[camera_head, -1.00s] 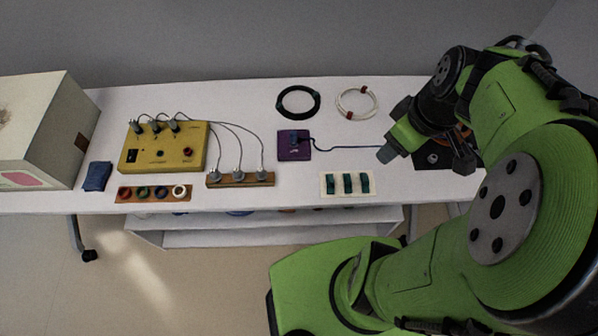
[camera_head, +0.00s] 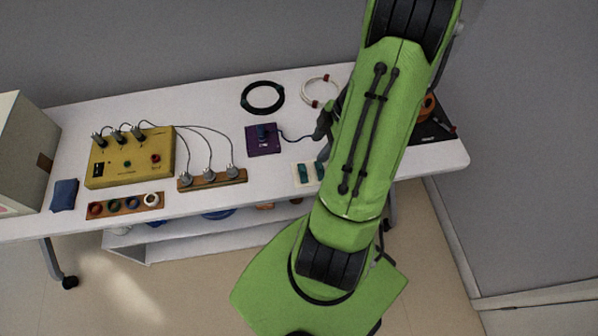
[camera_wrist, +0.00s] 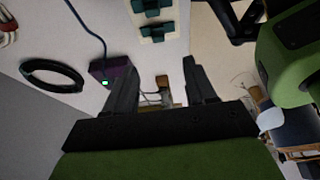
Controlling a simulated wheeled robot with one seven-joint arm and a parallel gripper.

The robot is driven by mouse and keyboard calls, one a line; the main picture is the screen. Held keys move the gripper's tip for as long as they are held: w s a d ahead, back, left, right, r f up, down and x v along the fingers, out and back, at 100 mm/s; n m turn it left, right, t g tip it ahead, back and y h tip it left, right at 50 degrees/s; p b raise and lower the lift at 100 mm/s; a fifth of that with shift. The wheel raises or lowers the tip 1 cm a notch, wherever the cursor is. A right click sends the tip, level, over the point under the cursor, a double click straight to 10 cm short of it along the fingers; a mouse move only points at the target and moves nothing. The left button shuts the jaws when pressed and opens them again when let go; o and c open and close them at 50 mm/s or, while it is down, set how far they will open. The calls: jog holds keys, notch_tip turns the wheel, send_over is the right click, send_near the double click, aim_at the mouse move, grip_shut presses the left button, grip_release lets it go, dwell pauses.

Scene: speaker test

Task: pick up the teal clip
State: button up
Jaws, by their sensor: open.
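Teal clips (camera_head: 303,173) sit in a row on a white card on the table in the head view. My arm covers the right part of the card there. In the wrist view, two teal clips (camera_wrist: 157,31) show on the white card (camera_wrist: 170,15) at the top edge, beyond the fingertips. My gripper (camera_wrist: 158,68) is open, with nothing between its fingers, and is apart from the clips. In the head view most of the gripper is hidden behind my green arm.
A purple block (camera_head: 264,140) with a dark cord lies left of my arm. Behind are a black cable ring (camera_head: 262,98) and a white coil (camera_head: 318,91). A yellow box (camera_head: 130,160) with wires, a wooden strip of plugs (camera_head: 212,180) and a strip of coloured rings (camera_head: 125,206) are further left.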

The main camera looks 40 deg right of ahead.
aim_at(303, 168)
jog(key=b+x, duration=0.2)
jog(key=x, duration=0.9)
jog(key=shift+d+f, duration=0.15)
jog(key=shift+f, duration=0.05)
jog(key=shift+r, duration=0.1)
jog(key=c, duration=1)
jog(key=shift+r, duration=0.1)
